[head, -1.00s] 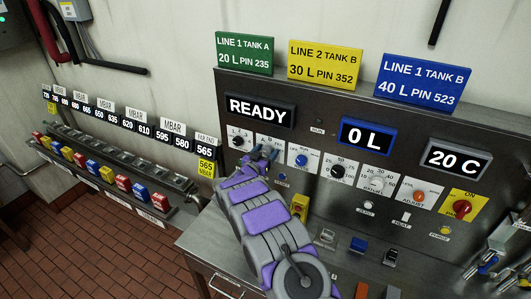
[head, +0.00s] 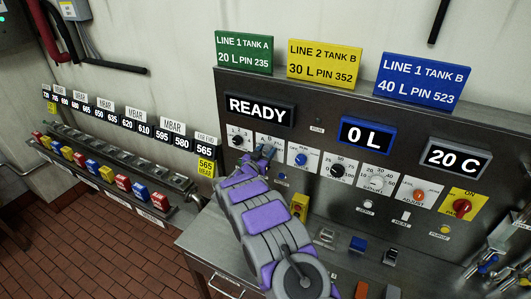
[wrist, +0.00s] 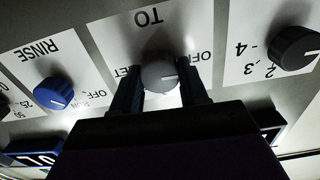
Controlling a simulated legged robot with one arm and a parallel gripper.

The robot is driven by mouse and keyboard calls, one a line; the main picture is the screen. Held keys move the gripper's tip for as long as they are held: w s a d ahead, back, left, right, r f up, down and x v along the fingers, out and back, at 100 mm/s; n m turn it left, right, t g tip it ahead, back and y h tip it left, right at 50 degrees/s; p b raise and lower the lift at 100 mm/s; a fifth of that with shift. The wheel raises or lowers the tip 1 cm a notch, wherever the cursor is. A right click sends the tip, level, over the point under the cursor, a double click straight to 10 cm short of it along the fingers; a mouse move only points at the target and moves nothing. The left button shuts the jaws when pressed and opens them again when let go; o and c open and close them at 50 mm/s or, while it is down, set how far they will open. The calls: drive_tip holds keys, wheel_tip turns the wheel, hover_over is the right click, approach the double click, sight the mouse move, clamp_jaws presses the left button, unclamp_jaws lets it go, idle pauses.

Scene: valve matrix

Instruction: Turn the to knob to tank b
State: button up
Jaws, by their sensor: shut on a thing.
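The TO knob (wrist: 160,74) is a grey round knob on a white plate marked TO, shown upside down in the wrist view. A short mark on its face points to the picture's right. My gripper (wrist: 162,84) has one dark finger on each side of the knob and is shut on it. In the head view my gripper (head: 264,153) reaches the panel at the TO plate (head: 269,140) and hides the knob.
A black numbered knob (head: 237,141) sits left of my gripper and the blue RINSE knob (head: 301,159) sits right, both close by. More knobs line the steel panel (head: 330,125). Displays read READY, 0 L and 20 C. A metal bench edge (head: 215,262) lies below.

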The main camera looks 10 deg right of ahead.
drive_tip(key=m+b, duration=0.3)
drive_tip(key=m, duration=0.1)
drive_tip(key=shift+a+b, duration=0.1)
drive_tip(key=shift+b, duration=0.25)
drive_tip(key=m+b, duration=0.4)
drive_tip(key=shift+f+m, duration=0.15)
drive_tip(key=shift+m, duration=0.25)
drive_tip(key=m+b, duration=0.4)
drive_tip(key=b, duration=0.1)
drive_tip(key=shift+f+m+b, duration=0.15)
drive_tip(key=shift+m+b, duration=0.15)
drive_tip(key=shift+b, duration=0.05)
drive_tip(key=m+b, duration=0.3)
drive_tip(key=b, duration=0.1)
drive_tip(key=shift+m, duration=0.4)
drive_tip(key=shift+d, duration=0.2)
drive_tip(key=o, duration=1.1)
drive_tip(key=shift+s, duration=0.1)
drive_tip(key=shift+c, duration=0.2)
drive_tip(key=shift+a, duration=0.1)
drive_tip(key=p+v, duration=0.2)
drive_tip(key=v, duration=1.5)
